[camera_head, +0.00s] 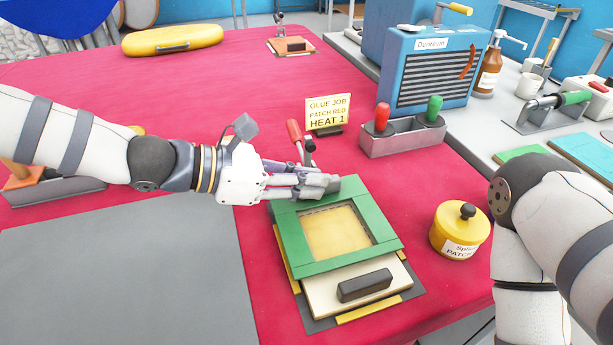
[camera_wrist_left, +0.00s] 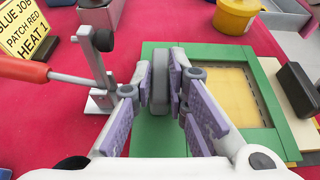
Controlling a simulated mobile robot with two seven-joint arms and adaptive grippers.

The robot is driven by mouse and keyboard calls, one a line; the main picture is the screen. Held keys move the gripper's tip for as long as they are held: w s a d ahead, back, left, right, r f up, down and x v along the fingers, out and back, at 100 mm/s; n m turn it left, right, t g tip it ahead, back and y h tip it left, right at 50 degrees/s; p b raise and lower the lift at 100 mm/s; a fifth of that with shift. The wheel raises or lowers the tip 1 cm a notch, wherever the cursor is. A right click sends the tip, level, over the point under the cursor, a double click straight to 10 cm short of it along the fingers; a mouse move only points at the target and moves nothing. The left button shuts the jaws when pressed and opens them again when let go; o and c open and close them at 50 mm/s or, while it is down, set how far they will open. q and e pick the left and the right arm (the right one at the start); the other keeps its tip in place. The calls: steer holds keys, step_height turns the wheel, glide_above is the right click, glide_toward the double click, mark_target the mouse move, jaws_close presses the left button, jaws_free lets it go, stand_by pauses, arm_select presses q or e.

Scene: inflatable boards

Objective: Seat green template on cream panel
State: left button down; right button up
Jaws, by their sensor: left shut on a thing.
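The green template (camera_head: 301,253), a flat frame with a rectangular window, is over the back part of the cream panel (camera_head: 320,297). A yellow area shows through the window. I cannot tell whether the template touches the panel all round. The panel's front part, with a dark block (camera_head: 365,285) on it, is uncovered. My left gripper (camera_head: 322,185) is at the template's back edge. In the left wrist view my left gripper (camera_wrist_left: 161,100) is shut on the template's grey upright handle (camera_wrist_left: 160,72). My right arm shows at the right, but its gripper is out of view.
A red-handled clamp (camera_head: 297,138) stands just behind the template, close to my left gripper. A yellow sign (camera_head: 328,112) and a grey lever box (camera_head: 404,136) are farther back. A yellow pot (camera_head: 459,235) stands to the right. A bare grey mat (camera_head: 120,275) lies at left.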

arm_select(q)
steer(key=shift+f, duration=0.45)
stand_by(1.1)
stand_by(0.3)
steer(key=c, duration=1.5)
jaws_free()
steer(key=shift+o, duration=0.3)
steer(key=o, duration=0.4)
steer(key=shift+o, duration=0.2)
